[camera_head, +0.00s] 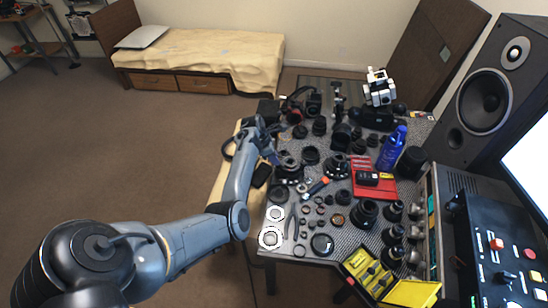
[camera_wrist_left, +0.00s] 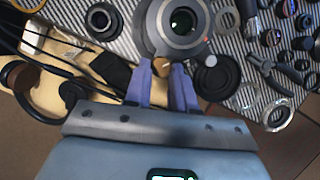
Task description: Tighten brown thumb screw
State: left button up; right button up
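The brown thumb screw (camera_wrist_left: 161,65) sticks out from the near side of a dark round lens part (camera_wrist_left: 150,30) with a grey ring in the left wrist view. My left gripper (camera_wrist_left: 162,72) has one purple-blue finger on each side of the screw, and both fingertips appear to touch it. In the head view my left gripper (camera_head: 275,158) is at the left edge of the table, beside the lens part (camera_head: 288,172). The screw is too small to make out there. My right gripper is not in view.
The striped table (camera_head: 312,272) is crowded with lenses and rings. Pliers (camera_wrist_left: 265,70) and a silver ring (camera_wrist_left: 278,115) lie right of the gripper. Headphones (camera_wrist_left: 35,90) and cables lie to the left. A blue bottle (camera_head: 391,150) and red tray (camera_head: 374,190) stand farther right.

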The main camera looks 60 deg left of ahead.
pick_arm(q)
grip_shut()
jog(key=m+g+h+b, duration=0.1)
jog(key=m, duration=0.2)
jog(key=m+g+b, duration=0.1)
jog(key=m, duration=0.3)
jog(key=w+m+h+b, duration=0.1)
jog(key=m, duration=0.2)
jog(key=shift+a+m+g+h, duration=0.3)
jog(key=shift+a+g, duration=0.1)
dwell(0.4)
